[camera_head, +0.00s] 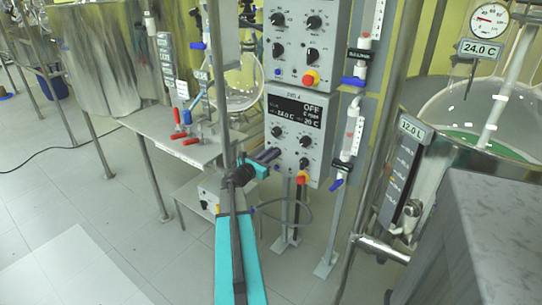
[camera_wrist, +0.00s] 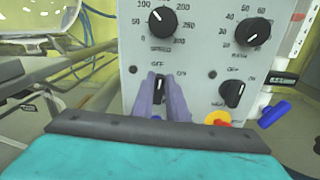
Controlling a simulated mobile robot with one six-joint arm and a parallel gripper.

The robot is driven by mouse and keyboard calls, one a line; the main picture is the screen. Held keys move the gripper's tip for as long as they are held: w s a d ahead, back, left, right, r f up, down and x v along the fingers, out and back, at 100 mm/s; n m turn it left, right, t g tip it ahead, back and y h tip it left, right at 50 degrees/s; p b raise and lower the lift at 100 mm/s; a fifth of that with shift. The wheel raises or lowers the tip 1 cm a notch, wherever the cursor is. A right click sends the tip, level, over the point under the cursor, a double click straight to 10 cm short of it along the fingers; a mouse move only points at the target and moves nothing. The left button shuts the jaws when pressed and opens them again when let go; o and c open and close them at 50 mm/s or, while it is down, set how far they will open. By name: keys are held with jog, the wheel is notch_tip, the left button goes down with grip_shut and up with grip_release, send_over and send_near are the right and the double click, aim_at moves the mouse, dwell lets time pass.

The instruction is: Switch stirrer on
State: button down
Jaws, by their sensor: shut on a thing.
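The lower grey control box (camera_head: 297,136) has a dark display (camera_head: 295,112) reading OFF, 0 rpm, with temperature values below. In the wrist view, the black OFF/ON switch (camera_wrist: 160,84) sits under the SPEED dial (camera_wrist: 161,20). My gripper (camera_wrist: 162,88) has its two fingers closed on either side of this switch, with OFF marked above and ON to the upper right. In the head view my gripper (camera_head: 270,155) reaches the box's lower left, and it hides the switch there.
A HEAT switch (camera_wrist: 235,92) and a red-yellow button (camera_wrist: 217,118) are close on the right. A second control box (camera_head: 305,35) is above. A glass vessel in a metal jacket (camera_head: 455,165) stands at right; a metal table (camera_head: 150,140) stands at left.

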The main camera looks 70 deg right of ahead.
jog(key=m+b, duration=0.3)
jog(key=b, duration=0.2)
jog(key=s+f+m+b, duration=0.1)
jog(key=m+b, duration=0.3)
jog(key=b, duration=0.1)
jog(key=m+b, duration=0.4)
jog(key=b, duration=0.1)
jog(key=shift+s+a+f, duration=0.15)
jog(key=shift+s+a, duration=0.1)
jog(key=shift+s, duration=0.05)
jog(key=c, duration=1.7)
grip_release()
jog(key=shift+c, duration=0.2)
jog(key=p+v, duration=0.1)
jog(key=v, duration=1.3)
